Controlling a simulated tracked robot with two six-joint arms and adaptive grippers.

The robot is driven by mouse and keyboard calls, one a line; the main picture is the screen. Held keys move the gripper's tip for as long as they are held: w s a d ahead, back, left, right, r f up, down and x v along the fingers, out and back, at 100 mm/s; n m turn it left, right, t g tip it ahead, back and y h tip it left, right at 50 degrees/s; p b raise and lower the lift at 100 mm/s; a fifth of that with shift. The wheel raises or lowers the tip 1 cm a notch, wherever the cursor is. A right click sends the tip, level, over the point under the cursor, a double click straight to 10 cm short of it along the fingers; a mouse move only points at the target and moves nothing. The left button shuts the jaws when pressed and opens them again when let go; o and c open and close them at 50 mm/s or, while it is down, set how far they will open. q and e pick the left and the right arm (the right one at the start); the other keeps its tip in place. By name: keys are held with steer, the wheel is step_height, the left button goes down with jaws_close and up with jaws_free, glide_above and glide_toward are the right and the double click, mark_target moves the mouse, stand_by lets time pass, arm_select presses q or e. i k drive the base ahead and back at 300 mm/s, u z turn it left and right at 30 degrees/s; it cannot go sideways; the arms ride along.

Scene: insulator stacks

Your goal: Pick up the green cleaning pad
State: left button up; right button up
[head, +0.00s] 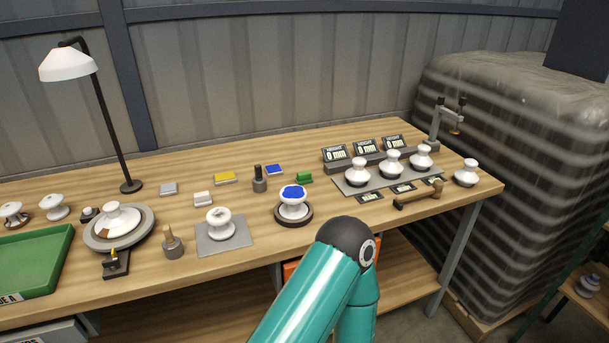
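The green cleaning pad (304,178) looks like a small green block. It lies on the wooden workbench (255,249), right of the blue pad (274,169) and behind a white insulator with a blue top (293,202). No gripper touches it. A teal arm of mine with a dark joint rises from the bottom edge, in front of the bench. Neither of my grippers is in view.
A yellow pad (226,178), a grey pad (168,188) and a white pad (203,198) lie left of it. A dark-handled tool (259,180) stands nearby. Height displays (365,148) and white insulators (391,164) stand to the right. A lamp (110,120) stands left.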

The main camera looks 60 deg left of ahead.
mark_target(304, 177)
steer(key=u, duration=0.2)
steer(key=k, duration=1.25)
steer(key=u, duration=0.7)
steer(key=i, duration=1.05)
steer(key=z, duration=0.05)
